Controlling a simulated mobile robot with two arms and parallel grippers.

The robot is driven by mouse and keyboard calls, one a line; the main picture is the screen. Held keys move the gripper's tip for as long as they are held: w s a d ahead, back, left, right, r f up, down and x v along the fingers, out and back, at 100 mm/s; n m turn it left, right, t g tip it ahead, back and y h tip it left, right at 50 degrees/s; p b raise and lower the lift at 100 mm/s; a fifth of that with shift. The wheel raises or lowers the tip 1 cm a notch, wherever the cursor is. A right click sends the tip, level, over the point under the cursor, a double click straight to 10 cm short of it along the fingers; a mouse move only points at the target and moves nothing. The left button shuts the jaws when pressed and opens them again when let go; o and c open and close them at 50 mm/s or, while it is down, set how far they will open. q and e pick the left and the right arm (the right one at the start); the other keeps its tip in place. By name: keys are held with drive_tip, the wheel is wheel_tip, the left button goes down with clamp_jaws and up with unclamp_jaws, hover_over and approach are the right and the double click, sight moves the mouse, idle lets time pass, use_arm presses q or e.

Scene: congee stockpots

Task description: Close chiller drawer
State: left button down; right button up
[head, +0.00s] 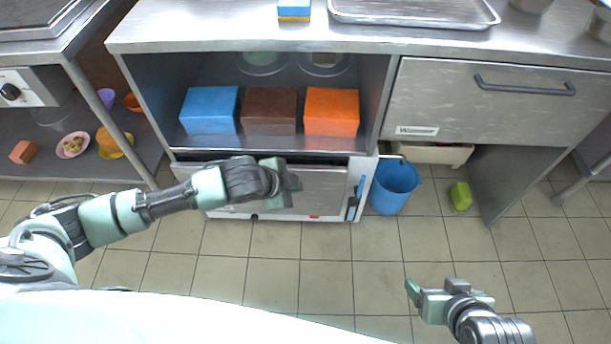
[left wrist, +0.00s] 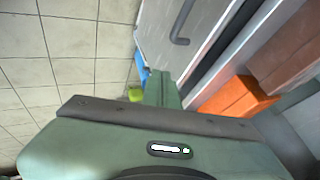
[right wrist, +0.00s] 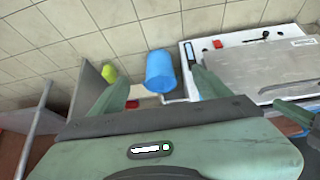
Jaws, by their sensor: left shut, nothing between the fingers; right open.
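A steel drawer front (head: 480,105) with a dark bar handle (head: 525,86) and a maker's label is under the counter at right in the head view. It looks nearly flush with the cabinet, but I cannot tell whether a small gap remains. My left gripper (head: 288,180) is shut and empty, below the open shelf and left of the drawer. My right gripper (head: 430,287) is open and empty over the floor, well in front of the drawer.
Blue, brown and orange boxes (head: 331,111) sit on the open shelf. A white unit with a steel panel (head: 315,190) is low behind my left gripper.

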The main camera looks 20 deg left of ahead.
use_arm(q)
drive_tip(key=w+f+b, duration=0.1)
drive_tip(key=w, duration=0.1)
drive_tip(key=w+f+b, duration=0.1)
drive_tip(key=w+f, duration=0.1)
drive_tip(key=w+f+b, duration=0.1)
drive_tip(key=w, duration=0.1)
drive_tip(key=shift+w+d+f, duration=0.1)
drive_tip(key=shift+d+f, duration=0.05)
drive_tip(key=shift+d, duration=0.15)
drive_tip(key=shift+w+a, duration=0.1)
drive_tip(key=shift+w, duration=0.2)
use_arm(e)
drive_tip(key=w+a+r+t+y, duration=0.1)
drive_tip(key=w+a+r+t, duration=0.1)
drive_tip(key=w+r+t, duration=0.3)
drive_tip(key=w+a+r+t+y, duration=0.1)
drive_tip(key=w+a+r+t, duration=0.1)
drive_tip(key=w+r+t, duration=0.2)
drive_tip(key=shift+w+a+r+t+y, duration=0.4)
drive_tip(key=shift+w+r, duration=0.75)
drive_tip(key=shift+r, duration=0.95)
